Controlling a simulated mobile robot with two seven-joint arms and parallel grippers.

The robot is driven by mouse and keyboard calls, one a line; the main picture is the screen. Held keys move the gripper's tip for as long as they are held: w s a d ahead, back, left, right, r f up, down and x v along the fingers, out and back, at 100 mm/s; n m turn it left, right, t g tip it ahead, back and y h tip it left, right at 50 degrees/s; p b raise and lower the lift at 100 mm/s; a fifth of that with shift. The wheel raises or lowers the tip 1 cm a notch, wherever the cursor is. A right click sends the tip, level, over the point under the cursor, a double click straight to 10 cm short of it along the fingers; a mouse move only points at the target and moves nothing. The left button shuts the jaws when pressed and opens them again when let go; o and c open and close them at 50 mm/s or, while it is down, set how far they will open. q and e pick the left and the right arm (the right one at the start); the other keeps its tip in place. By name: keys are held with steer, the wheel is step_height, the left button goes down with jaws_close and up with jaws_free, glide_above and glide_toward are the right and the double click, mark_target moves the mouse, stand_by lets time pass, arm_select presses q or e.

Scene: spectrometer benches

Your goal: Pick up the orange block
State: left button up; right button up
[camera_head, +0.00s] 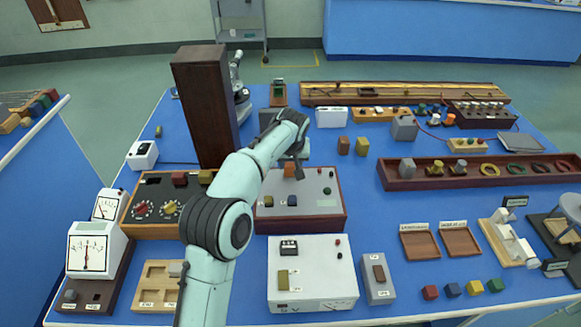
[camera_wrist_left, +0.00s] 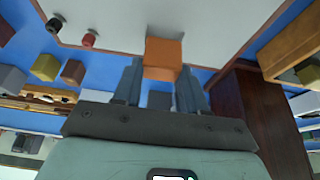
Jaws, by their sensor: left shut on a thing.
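The orange block (camera_head: 289,170) shows at the back edge of the grey-topped instrument panel (camera_head: 318,212) in the head view, partly hidden by my left arm. In the left wrist view the orange block (camera_wrist_left: 163,56) sits between the two finger tips of my left gripper (camera_wrist_left: 160,82), which is shut on it. In the head view my left gripper (camera_head: 297,168) is small and partly covered by its own wrist. I cannot tell whether the block touches the panel. My right gripper is not in view.
A tall dark wooden box (camera_head: 206,105) stands close left of my arm. A wooden dial panel (camera_head: 160,206) and a white instrument box (camera_head: 312,270) are near. Small coloured cubes (camera_head: 452,289) lie at front right. Blue tabletop is clear around the middle right.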

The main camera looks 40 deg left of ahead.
mark_target(291, 164)
arm_select(q)
step_height(291, 164, up, 20)
steer(key=p, duration=0.8)
steer(key=shift+r, duration=0.2)
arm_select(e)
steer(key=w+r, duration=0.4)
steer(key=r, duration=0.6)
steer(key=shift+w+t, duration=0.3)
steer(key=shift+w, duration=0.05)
